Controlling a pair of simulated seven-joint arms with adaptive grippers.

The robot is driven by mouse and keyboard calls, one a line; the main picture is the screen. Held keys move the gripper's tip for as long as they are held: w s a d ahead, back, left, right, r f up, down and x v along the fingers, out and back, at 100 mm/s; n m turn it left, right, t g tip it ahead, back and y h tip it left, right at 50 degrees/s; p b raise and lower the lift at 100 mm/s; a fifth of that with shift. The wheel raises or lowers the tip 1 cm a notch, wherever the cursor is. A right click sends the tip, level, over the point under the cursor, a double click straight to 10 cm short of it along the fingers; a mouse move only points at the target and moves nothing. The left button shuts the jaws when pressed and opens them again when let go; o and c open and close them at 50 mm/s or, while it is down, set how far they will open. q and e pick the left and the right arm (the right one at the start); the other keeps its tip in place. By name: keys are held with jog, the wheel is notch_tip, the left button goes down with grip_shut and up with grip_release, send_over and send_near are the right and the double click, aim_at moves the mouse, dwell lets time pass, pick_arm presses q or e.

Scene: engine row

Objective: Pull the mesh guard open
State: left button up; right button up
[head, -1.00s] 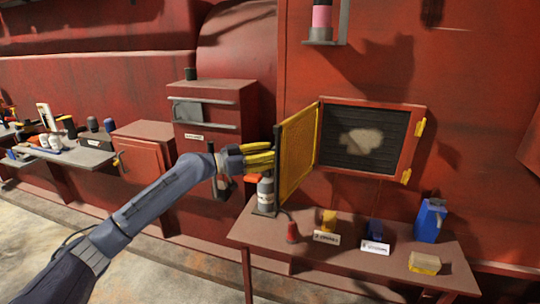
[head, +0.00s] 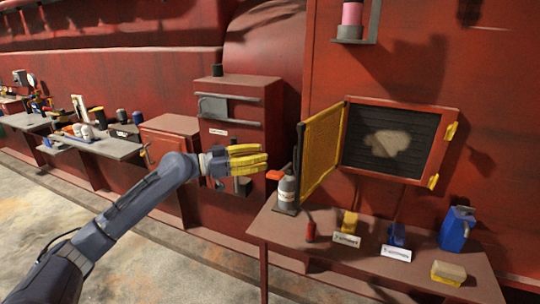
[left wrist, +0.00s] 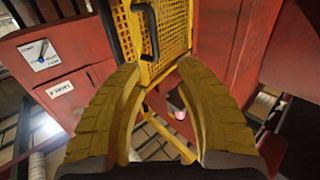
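The yellow mesh guard (head: 322,155) stands swung out from the left side of the dark square opening (head: 390,142) in the red wall. The guard also shows in the left wrist view (left wrist: 178,25), with its black handle (left wrist: 148,32) beyond my fingers. My left gripper (head: 264,158) is left of the guard's outer edge and apart from it in the head view. Its yellow fingers (left wrist: 160,68) are spread with nothing between them. My right gripper is in neither view.
Below the opening is a brown shelf (head: 290,228) with a grey bottle (head: 286,190), a red object (head: 310,231), a blue can (head: 456,229) and a sponge-like block (head: 448,272). A red cabinet (head: 240,120) stands behind my gripper. Yellow catches (head: 450,132) sit on the opening's right edge.

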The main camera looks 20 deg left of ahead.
pick_arm(q)
jog(key=shift+s+a, duration=0.35)
jog(key=shift+a, duration=0.05)
dwell(0.4)
